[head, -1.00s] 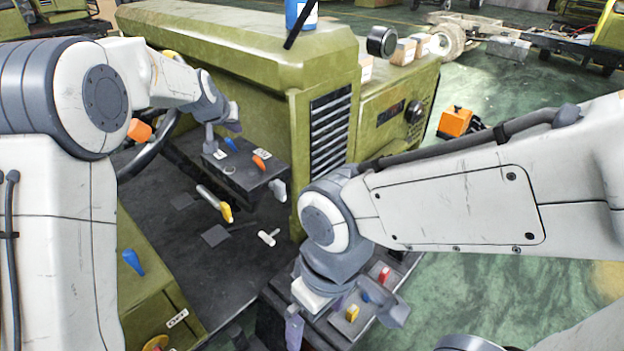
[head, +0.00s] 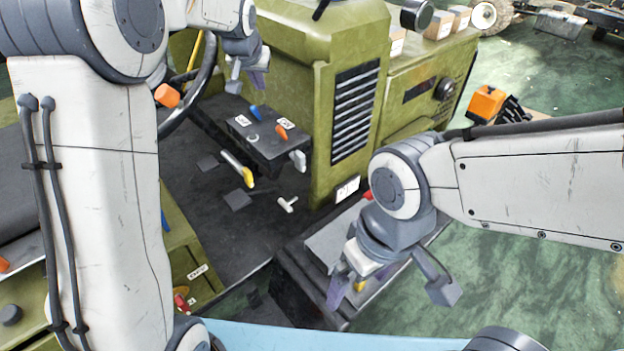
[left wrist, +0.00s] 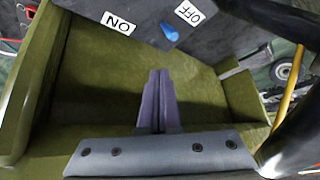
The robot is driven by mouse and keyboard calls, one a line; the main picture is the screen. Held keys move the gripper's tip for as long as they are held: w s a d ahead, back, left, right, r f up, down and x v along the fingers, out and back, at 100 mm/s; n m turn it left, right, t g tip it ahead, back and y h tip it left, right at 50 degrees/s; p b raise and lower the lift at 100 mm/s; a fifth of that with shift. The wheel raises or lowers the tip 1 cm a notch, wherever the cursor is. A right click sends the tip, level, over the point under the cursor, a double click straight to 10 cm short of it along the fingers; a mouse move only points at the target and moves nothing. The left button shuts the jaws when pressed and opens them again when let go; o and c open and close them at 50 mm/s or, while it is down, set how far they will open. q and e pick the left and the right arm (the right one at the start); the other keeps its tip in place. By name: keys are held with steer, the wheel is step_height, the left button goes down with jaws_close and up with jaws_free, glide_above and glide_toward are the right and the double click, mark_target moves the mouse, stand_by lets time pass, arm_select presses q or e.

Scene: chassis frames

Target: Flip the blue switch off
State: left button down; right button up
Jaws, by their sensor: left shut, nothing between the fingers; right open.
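The blue switch (head: 256,113) is a small lever on the dark panel beside the green hood. It also shows in the left wrist view (left wrist: 170,32), between a white ON label (left wrist: 118,22) and a white OFF label (left wrist: 190,12), with its knob closer to OFF. My left gripper (head: 259,82) is shut and empty, above and behind the panel's far edge. In the left wrist view its purple fingers (left wrist: 158,74) are together, apart from the switch. My right gripper (head: 388,288) is open, over a lower dark box at the front right.
An orange switch (head: 281,132) stands on the same panel. A yellow-tipped lever (head: 240,170) and a white T-handle (head: 287,204) rise from the floor below. A steering wheel rim (head: 190,105) is left of the panel. The green hood (head: 340,40) stands behind.

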arm_select(q)
steer(key=s+d+f+m+g, duration=0.1)
steer(key=s+d, duration=0.3)
steer(key=s, duration=0.4)
steer(key=s+d+f+m+g+h+b, duration=0.1)
steer(key=s+d+f, duration=0.1)
steer(key=s+d, duration=0.3)
steer(key=s+d+f+m+g, duration=0.2)
steer(key=s+d, duration=0.3)
steer(key=s, duration=0.6)
steer(key=shift+s+d+f+h+b, duration=0.15)
steer(key=shift+f+h+b, duration=0.1)
steer(key=shift+h+b, duration=0.15)
